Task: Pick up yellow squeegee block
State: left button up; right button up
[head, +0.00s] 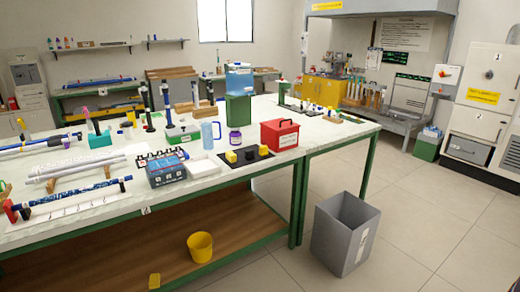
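Small yellow blocks show in several places, and I cannot tell which is the squeegee block. One yellow block (231,157) and another yellow block (263,150) are on a black mat (236,168) near the bench's front edge. A small yellow piece (154,281) is on the wooden lower shelf, at the bottom of the picture. Neither of my grippers is in view.
The long white-topped bench (115,208) has a green frame. Around the mat are a blue box (166,172), a white tray (203,168), a purple-labelled jar (235,142) and a red box (280,135). A yellow bucket (200,247) is on the lower shelf. A grey bin (340,235) stands on open floor.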

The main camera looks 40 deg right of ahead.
aim_at(263, 151)
jog(key=i+l+u, duration=0.2)
jog(key=l, duration=0.65)
jog(key=i+l+u, duration=0.15)
jog(key=l, duration=0.7)
jog(key=i+l+u, duration=0.2)
jog(key=l, duration=0.65)
jog(key=l+u, duration=0.2)
jog(key=l, duration=0.7)
